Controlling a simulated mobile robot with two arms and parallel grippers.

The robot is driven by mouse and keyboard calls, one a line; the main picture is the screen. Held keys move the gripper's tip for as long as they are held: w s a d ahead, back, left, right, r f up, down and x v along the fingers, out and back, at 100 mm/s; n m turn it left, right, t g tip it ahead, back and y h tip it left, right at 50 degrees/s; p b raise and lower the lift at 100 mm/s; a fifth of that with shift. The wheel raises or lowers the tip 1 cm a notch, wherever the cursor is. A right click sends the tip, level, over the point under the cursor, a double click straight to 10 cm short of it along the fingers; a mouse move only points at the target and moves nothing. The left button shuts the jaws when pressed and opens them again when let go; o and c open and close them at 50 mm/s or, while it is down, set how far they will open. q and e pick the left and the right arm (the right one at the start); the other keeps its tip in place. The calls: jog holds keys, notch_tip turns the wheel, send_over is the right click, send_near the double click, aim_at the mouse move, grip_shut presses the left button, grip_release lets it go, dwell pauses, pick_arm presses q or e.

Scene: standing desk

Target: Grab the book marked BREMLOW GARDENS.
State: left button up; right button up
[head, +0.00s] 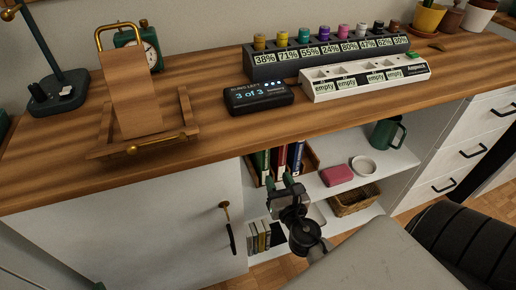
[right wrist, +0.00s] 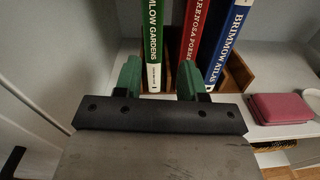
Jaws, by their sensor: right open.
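The green book with GARDENS on its spine (right wrist: 153,45) stands upright in a wooden holder on the open shelf; the start of its title is cut off. It also shows in the head view (head: 262,163). A red book marked POEMS (right wrist: 191,40) and a blue book marked BRIMMOW ATLAS (right wrist: 228,42) stand to its right. My right gripper (right wrist: 161,82) is open and empty, its green fingers in front of the books. The green book's spine shows in the gap between them; I cannot tell whether they touch it. It also shows in the head view (head: 279,181). My left gripper is out of view.
A pink box (head: 336,175), a white bowl (head: 363,166) and a green mug (head: 387,133) stand on the same shelf. Lower down are a wicker basket (head: 354,200) and more books (head: 259,237). The desktop edge overhangs above; a white cabinet door (head: 130,235) is on the left.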

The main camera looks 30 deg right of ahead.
aim_at(267, 163)
jog(key=shift+n+y, duration=0.3)
jog(key=shift+n, duration=0.4)
jog(key=x, duration=0.6)
jog(key=shift+a+f+p, duration=0.1)
jog(key=shift+p, duration=0.25)
jog(key=x, duration=0.5)
jog(key=shift+a+f, duration=0.15)
jog(key=shift+f, duration=0.05)
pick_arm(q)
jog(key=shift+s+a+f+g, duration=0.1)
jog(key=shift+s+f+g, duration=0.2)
pick_arm(e)
jog(key=shift+r, duration=0.1)
grip_shut()
